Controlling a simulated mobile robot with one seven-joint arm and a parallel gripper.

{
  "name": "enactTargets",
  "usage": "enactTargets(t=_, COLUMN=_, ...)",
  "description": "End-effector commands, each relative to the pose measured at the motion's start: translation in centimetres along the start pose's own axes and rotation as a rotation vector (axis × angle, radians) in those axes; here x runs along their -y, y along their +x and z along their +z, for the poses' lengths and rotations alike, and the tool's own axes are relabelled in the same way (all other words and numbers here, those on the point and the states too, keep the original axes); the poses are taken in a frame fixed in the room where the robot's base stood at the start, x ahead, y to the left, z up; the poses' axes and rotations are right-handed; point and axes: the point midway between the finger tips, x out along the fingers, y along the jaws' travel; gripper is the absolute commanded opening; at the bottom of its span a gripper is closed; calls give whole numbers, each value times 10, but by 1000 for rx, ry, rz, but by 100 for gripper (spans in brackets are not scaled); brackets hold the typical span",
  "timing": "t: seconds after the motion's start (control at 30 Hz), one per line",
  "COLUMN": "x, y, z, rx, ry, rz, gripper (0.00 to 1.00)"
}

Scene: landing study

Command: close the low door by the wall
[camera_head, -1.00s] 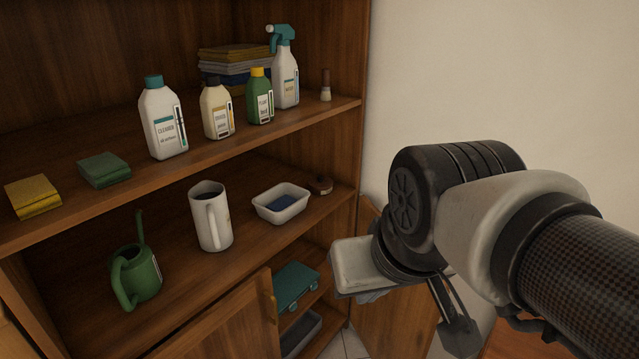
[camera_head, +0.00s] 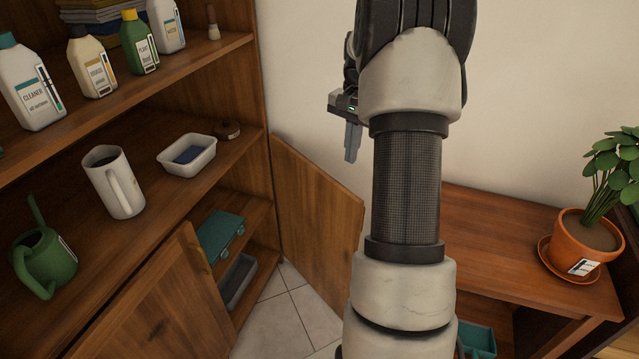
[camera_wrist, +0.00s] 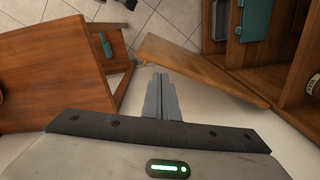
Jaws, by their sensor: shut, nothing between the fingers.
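The low door by the wall (camera_head: 312,205) is a brown wooden panel standing open at the right end of the cabinet, its hinge side at the cabinet and its free edge out to the right. In the wrist view the door (camera_wrist: 200,72) runs from the cabinet at right toward upper middle. My gripper (camera_head: 351,155) is shut and empty, pointing down near the white wall, above and behind the door's free end. In the wrist view the fingertips (camera_wrist: 159,78) are on the wall side of the door, with no clear contact. My arm hides part of the space right of the door.
The other low door (camera_head: 150,305) is at the cabinet's left. A wooden table (camera_head: 500,235) with a potted plant (camera_head: 585,235) stands right of my arm. A mug (camera_head: 115,185), white tray (camera_head: 187,155) and green watering can (camera_head: 45,260) stand on the shelf. Tiled floor (camera_head: 285,315) is clear before the opening.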

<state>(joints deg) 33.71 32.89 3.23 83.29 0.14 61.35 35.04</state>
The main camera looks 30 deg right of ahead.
Motion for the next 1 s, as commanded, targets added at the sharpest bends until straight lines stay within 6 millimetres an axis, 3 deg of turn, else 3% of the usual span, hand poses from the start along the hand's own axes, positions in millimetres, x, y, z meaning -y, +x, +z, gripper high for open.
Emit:
enactTargets(t=0.03, x=-16, y=36, z=-20, rx=54, ry=57, rz=13, gripper=0)
enactTargets(t=0.1, x=-35, y=70, z=-39, rx=114, ry=118, rz=21, gripper=0)
enactTargets(t=0.23, x=-64, y=118, z=-60, rx=200, ry=202, rz=25, gripper=0)
enactTargets(t=0.3, x=-74, y=135, z=-65, rx=229, ry=230, rz=24, gripper=0)
enactTargets(t=0.47, x=-83, y=152, z=-69, rx=255, ry=254, rz=23, gripper=0)
enactTargets(t=0.67, x=-84, y=179, z=-61, rx=259, ry=255, rz=24, gripper=0)
enactTargets(t=1.0, x=-83, y=249, z=-43, rx=258, ry=254, rz=24, gripper=0)
